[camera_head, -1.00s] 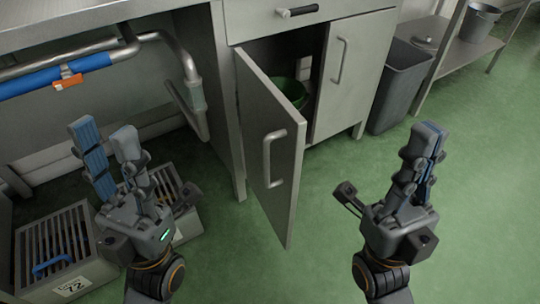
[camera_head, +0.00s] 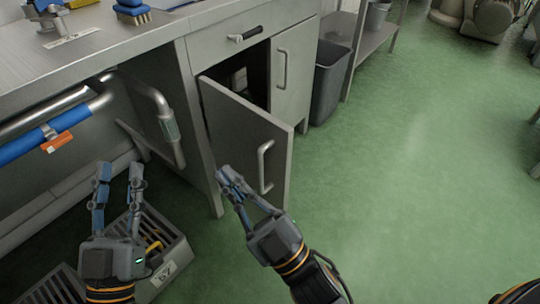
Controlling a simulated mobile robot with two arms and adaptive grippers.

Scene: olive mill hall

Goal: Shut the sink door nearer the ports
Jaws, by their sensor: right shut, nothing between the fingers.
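The grey sink cabinet has its left door (camera_head: 238,125) standing part open, swung outward from its left side. Its bar handle (camera_head: 265,165) is on the outer face, near the free edge. The right door (camera_head: 293,75) is closed. My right gripper (camera_head: 232,178) is shut and empty, its fingertips overlapping the lower outer face of the left door; I cannot tell whether they touch. My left gripper (camera_head: 118,185) is open and empty, left of the cabinet and apart from the door. The ports cannot be made out.
Slatted crates (camera_head: 165,255) stand on the floor below my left gripper. A pipe with a blue sleeve (camera_head: 25,143) runs under the worktop (camera_head: 110,48). A grey bin (camera_head: 330,82) stands right of the cabinet.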

